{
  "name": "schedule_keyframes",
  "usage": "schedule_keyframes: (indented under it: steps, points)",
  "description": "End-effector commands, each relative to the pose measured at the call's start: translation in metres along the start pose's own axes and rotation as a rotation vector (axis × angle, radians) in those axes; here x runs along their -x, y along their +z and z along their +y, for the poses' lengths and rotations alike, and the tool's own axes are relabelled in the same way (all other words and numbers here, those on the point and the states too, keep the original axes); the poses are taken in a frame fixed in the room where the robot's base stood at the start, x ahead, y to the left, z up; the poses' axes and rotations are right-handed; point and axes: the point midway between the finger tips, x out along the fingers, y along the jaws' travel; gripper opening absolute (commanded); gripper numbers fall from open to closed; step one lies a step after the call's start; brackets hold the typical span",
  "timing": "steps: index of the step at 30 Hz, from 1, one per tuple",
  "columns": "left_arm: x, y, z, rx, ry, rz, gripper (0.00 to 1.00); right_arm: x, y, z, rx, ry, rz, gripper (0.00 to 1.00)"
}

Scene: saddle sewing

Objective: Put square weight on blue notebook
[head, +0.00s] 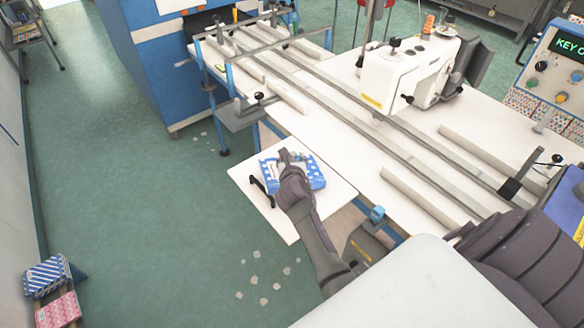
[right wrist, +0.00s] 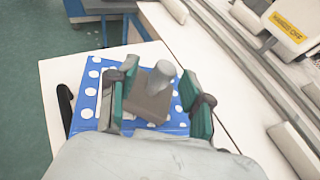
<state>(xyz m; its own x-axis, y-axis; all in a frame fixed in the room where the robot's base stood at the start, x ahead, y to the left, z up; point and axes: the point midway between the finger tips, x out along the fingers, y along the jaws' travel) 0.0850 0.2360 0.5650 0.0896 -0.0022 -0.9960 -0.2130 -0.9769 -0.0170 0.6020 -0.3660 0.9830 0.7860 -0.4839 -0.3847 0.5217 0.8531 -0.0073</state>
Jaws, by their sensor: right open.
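The blue notebook with white dots (head: 316,177) lies on a small white side table (head: 326,205). It also shows in the right wrist view (right wrist: 86,115). The square weight (right wrist: 149,104), a grey-brown block with a rounded grey post on top, stands over the notebook and appears to rest on it. My right gripper (right wrist: 158,95) is open, with its green-padded fingers on either side of the weight. In the head view my right gripper (head: 287,156) is above the notebook and mostly hides the weight. My left gripper is not in view.
A black bent object (head: 262,190) is at the left edge of the notebook. The long white worktable (head: 350,150) with rails and a white sewing machine (head: 408,75) stands to the right. Paper scraps (head: 263,285) lie on the green floor, with patterned boxes (head: 50,278) at lower left.

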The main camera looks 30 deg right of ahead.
Motion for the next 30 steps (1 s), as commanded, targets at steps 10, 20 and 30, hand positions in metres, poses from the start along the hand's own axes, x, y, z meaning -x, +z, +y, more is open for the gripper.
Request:
schedule_keyframes:
  steps: [10, 20, 30]
  points:
    - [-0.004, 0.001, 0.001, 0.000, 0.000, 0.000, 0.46, 0.074, -0.001, 0.000, -0.001, 0.001, 0.000, 0.50]
    - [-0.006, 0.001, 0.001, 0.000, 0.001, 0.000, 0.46, 0.098, 0.000, 0.000, 0.000, 0.000, 0.001, 0.50]
    - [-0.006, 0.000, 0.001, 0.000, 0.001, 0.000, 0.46, 0.103, -0.006, 0.019, -0.265, 0.090, 0.010, 0.50]
